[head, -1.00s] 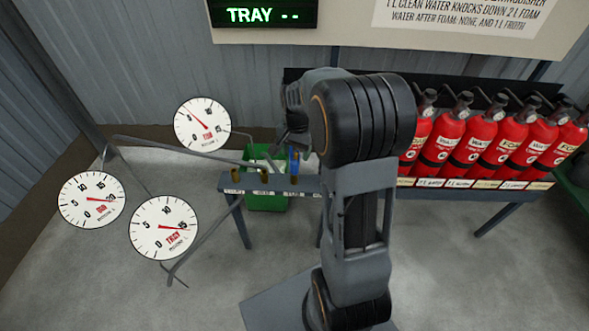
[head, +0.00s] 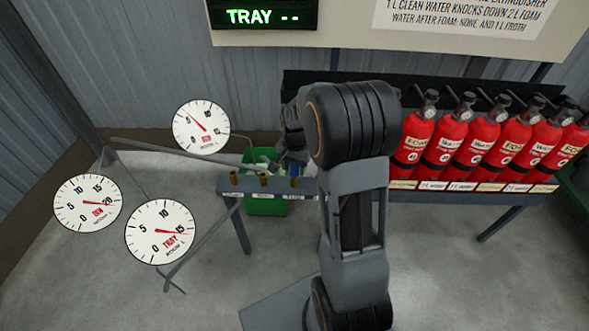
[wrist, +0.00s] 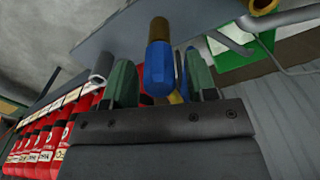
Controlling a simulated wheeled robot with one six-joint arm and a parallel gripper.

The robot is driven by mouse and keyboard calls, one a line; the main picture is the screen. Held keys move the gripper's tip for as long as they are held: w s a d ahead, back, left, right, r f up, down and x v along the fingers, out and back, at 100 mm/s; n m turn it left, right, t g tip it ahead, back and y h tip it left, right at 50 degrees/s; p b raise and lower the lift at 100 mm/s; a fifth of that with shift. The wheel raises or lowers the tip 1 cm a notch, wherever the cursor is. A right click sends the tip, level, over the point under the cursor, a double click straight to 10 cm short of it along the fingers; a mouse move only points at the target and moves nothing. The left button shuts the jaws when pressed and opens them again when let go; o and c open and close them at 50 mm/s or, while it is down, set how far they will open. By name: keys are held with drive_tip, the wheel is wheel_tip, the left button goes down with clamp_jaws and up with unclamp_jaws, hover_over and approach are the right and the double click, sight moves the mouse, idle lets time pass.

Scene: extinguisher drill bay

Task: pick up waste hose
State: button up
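Several hose ends with brass tips sit along a grey shelf (head: 275,194) in the head view. Its labels are too small to read, so I cannot tell which one is the waste hose. In the wrist view a blue hose handle (wrist: 158,68) with a brass tip stands between the two green fingers of my gripper (wrist: 160,85). The fingers are apart, with gaps visible on both sides of the handle. Part of a second blue piece (wrist: 181,75) shows behind it. In the head view my gripper (head: 289,158) is at the right-hand brass fitting (head: 294,181), and my arm hides part of it.
A green bin (head: 265,205) stands under and behind the shelf. Red extinguishers (head: 468,138) line a rack to the right. Round gauges (head: 161,232) and grey pipes are at the left. The floor in front is clear.

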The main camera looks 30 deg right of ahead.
clamp_jaws()
drive_tip(key=shift+r, duration=0.1)
drive_tip(key=shift+r, duration=0.55)
wheel_tip(320, 180, up, 2)
drive_tip(key=shift+r+p, duration=0.25)
drive_tip(key=shift+p, duration=0.4)
drive_tip(key=s+d+r+p, duration=0.3)
drive_tip(key=s+d+r, duration=0.2)
drive_tip(key=s+r, duration=0.4)
drive_tip(key=s, duration=0.4)
drive_tip(key=shift+d+r, duration=0.15)
drive_tip(key=shift+d, duration=0.05)
